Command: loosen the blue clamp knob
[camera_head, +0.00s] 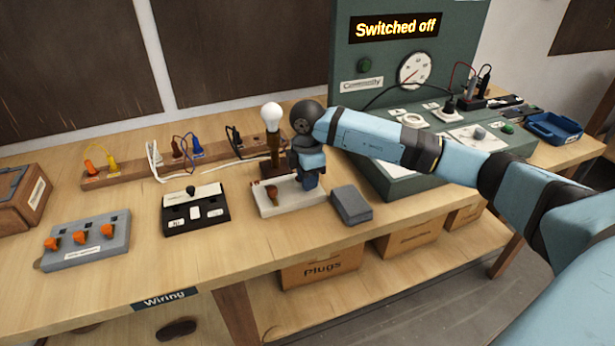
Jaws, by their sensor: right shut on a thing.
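The lamp's white base block (292,205) lies on the workbench, with a brown post and a white bulb (271,117) standing at its back. A brown knob (271,195) sits at the left front of the base. My right gripper (309,184) points down over the right part of this base and is shut. The blue clamp knob is between or behind its fingers, so it is mostly hidden and I cannot make out its outline. My left gripper is not in view.
A black switch box (195,212) and a grey block with orange knobs (85,240) lie to the left. A grey box (351,205) stands close to the right of the lamp base. A green test panel (405,185) reads "Switched off". A blue tray (552,128) is at the far right.

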